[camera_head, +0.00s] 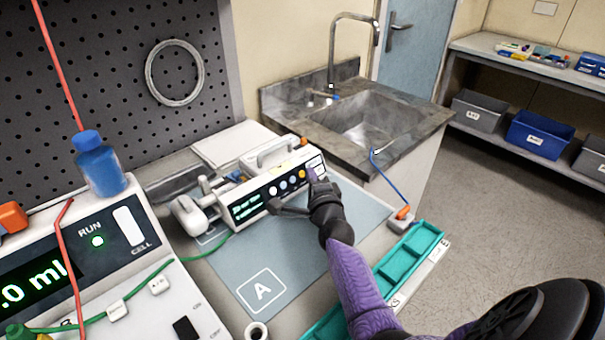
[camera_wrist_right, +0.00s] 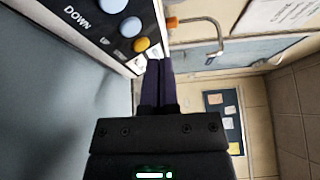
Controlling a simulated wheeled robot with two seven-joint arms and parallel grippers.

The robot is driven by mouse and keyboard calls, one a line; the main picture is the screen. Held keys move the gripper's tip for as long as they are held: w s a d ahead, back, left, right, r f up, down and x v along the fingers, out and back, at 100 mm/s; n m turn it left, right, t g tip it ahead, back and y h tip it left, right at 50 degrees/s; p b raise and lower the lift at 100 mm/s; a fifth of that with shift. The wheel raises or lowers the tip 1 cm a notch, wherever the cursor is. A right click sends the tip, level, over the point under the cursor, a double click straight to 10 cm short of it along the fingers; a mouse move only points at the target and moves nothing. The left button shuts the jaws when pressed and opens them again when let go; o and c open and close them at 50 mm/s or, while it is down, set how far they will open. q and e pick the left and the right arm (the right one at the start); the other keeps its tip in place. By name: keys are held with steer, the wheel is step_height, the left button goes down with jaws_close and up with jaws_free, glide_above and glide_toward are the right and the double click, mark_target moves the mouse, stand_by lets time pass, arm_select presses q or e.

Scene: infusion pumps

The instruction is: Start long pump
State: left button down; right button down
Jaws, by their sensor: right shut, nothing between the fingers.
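The long pump (camera_head: 245,211) is a white box with a carrying handle, standing on the blue-grey mat (camera_head: 228,266) marked A. Its front has a lit display with green text and a row of coloured round buttons. My right gripper (camera_head: 313,176) is shut and empty at the right end of this front, covering part of it. In the right wrist view its purple fingers (camera_wrist_right: 158,72) are together beside the panel (camera_wrist_right: 105,30), close to an orange button (camera_wrist_right: 140,44). I cannot tell whether they touch the panel. My left gripper is not in view.
A larger pump (camera_head: 105,245) with a RUN light and a blue-capped bottle (camera_head: 98,165) stands at left. Red and green lines run near it. A teal divided tray (camera_head: 412,254) lies right of the mat. A sink (camera_head: 362,120) is behind.

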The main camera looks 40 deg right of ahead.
stand_by(0.4)
steer(key=shift+w+f, duration=0.15)
steer(key=shift+w, duration=0.25)
